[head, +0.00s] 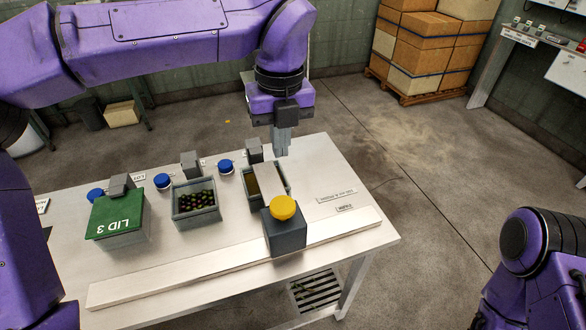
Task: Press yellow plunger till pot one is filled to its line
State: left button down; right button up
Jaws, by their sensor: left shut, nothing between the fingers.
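The yellow plunger (283,207) is a round cap on top of a dark grey block (286,236) near the table's front edge. A grey pot (272,207) stands just behind the block, partly hidden by a pale slanted plate (266,179). A second open pot (197,216) holds several small dark, green and reddish balls. A third pot wears a green lid (116,215) marked LID 3. I cannot read which pot is pot one or see a fill line. My left gripper (283,150) is shut and empty, pointing down behind the plunger near the table's far edge. My right gripper is out of view.
Blue round caps (225,166) and grey blocks (190,163) stand behind the pots. A pale rail (200,267) runs along the front of the white table (335,165). Small labels (337,195) lie on its right part, which is otherwise clear. Stacked boxes (430,50) stand far off.

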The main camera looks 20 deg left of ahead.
aim_at(283, 204)
pick_arm(q)
jog(key=f, duration=0.4)
jog(key=f+p, duration=0.1)
jog(key=f, duration=0.3)
jog(key=s+f+p, duration=0.1)
jog(key=f, duration=0.3)
jog(key=shift+s+d+f, duration=0.1)
jog(key=shift+d+f, duration=0.1)
jog(key=shift+f, duration=0.1)
